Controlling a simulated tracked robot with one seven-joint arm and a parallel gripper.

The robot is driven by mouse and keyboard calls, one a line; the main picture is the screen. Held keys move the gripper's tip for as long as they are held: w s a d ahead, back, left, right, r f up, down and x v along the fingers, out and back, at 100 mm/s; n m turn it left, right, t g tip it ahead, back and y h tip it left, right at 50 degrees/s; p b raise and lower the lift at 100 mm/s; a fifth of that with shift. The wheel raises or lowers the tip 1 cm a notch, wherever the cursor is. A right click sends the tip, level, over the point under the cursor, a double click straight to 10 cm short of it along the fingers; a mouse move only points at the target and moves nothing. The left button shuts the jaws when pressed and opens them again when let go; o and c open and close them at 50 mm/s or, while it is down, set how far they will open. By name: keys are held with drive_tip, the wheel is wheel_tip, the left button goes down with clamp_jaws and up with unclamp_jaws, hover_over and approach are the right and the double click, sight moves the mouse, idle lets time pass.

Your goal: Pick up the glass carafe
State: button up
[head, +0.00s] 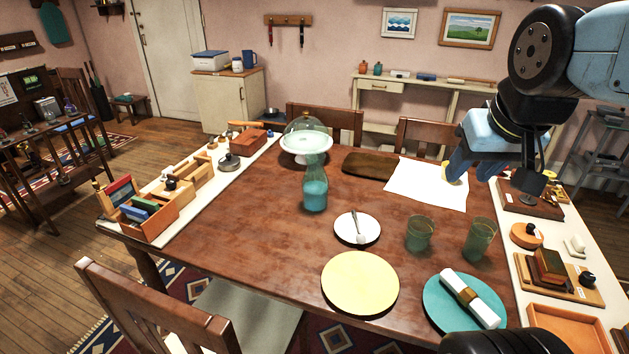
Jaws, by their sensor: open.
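The glass carafe (315,187) stands upright on the wooden dining table (225,218), near the middle. It is clear greenish glass with teal in its lower part and a narrower neck. Its top overlaps the view of a domed cake stand (306,145) behind it. My gripper (468,172) hangs above the table's right side, over the white paper sheet, well to the right of the carafe. Its blue fingers are open and no object shows between them. My arm hides part of the table's right rear.
A small white plate with a utensil (357,229), a yellow plate (360,283) and two green tumblers (419,234) (480,239) stand in front and right of the carafe. A dark board (369,164) and white sheet (428,184) lie behind. Bare tabletop lies left of the carafe.

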sight(319, 167)
drive_tip(key=o, duration=0.3)
drive_tip(key=shift+w, duration=0.4)
drive_tip(key=o, duration=0.7)
drive_tip(key=w+a+f+n+t, duration=0.1)
drive_tip(key=w+f+t, duration=0.1)
drive_tip(key=w, duration=1)
drive_tip(key=shift+w+a+f, duration=0.25)
drive_tip(key=shift+w+f, duration=0.1)
drive_tip(key=shift+w, duration=0.05)
drive_tip(key=w+a+f+n+t+y, duration=0.1)
drive_tip(key=w+a+f+t, duration=0.15)
drive_tip(key=w, duration=0.45)
drive_tip(key=w+a+f+n+t+y, duration=0.1)
drive_tip(key=w+a+f, duration=0.25)
drive_tip(key=w, duration=0.25)
drive_tip(key=w+a+f+n+t+y, duration=0.1)
drive_tip(key=w+a+f+t+y, duration=0.25)
drive_tip(key=a+f, duration=0.35)
drive_tip(key=w+a+f+n+t+y, duration=0.15)
drive_tip(key=w+a+f, duration=0.25)
drive_tip(key=f, duration=0.6)
drive_tip(key=shift+m+y, duration=0.25)
drive_tip(key=shift+y, duration=0.05)
drive_tip(key=x, duration=0.8)
drive_tip(key=shift+a+r, duration=0.2)
drive_tip(key=shift+a, duration=0.05)
drive_tip(key=shift+r+x, duration=0.2)
drive_tip(key=shift+x, duration=2.55)
